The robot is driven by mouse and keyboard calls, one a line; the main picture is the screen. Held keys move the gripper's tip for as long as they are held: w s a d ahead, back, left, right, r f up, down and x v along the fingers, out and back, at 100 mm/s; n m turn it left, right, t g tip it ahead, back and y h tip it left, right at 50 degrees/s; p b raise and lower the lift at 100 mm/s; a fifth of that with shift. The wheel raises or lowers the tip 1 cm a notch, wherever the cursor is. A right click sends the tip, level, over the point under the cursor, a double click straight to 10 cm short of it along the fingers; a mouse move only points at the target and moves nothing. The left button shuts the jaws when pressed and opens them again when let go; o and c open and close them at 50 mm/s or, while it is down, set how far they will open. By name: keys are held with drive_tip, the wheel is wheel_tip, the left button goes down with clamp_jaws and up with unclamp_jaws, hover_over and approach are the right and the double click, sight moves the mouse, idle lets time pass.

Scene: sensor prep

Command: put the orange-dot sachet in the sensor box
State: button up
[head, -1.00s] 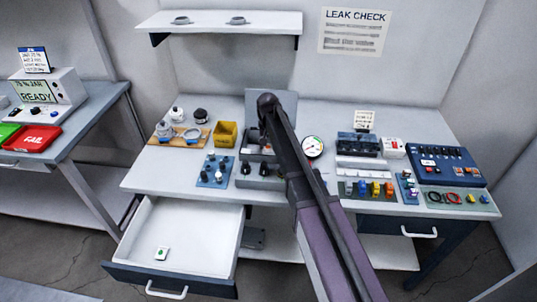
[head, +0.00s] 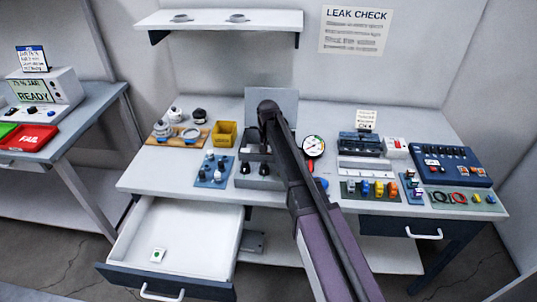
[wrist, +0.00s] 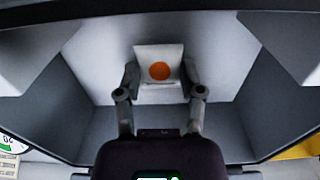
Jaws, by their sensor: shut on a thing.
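The orange-dot sachet (wrist: 160,72) is a small pale packet with a round orange mark. It shows in the wrist view between the two fingers of my gripper (wrist: 161,88), which is shut on it. The grey walls of the sensor box (wrist: 60,95) surround the sachet and fingers in that view. I cannot tell whether the sachet touches the box floor. In the head view the box's raised lid (head: 285,100) stands at the back of the bench, and my arm hides much of the box, the gripper and the sachet.
An open drawer (head: 205,225) at front left holds a green-dot sachet (head: 157,255). Around the box are a yellow bin (head: 226,133), a blue mat with knobs (head: 214,172), a grey block with black knobs (head: 258,175) and a round gauge (head: 313,146).

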drive_tip(key=shift+f, duration=0.2)
drive_tip(key=o, duration=0.8)
drive_tip(key=shift+r, duration=0.25)
wheel_tip(320, 180, up, 12)
drive_tip(key=p, duration=1.2)
idle(0.5)
drive_tip(key=s+d, duration=2.3)
drive_tip(key=s, duration=0.3)
drive_tip(key=shift+d, duration=0.15)
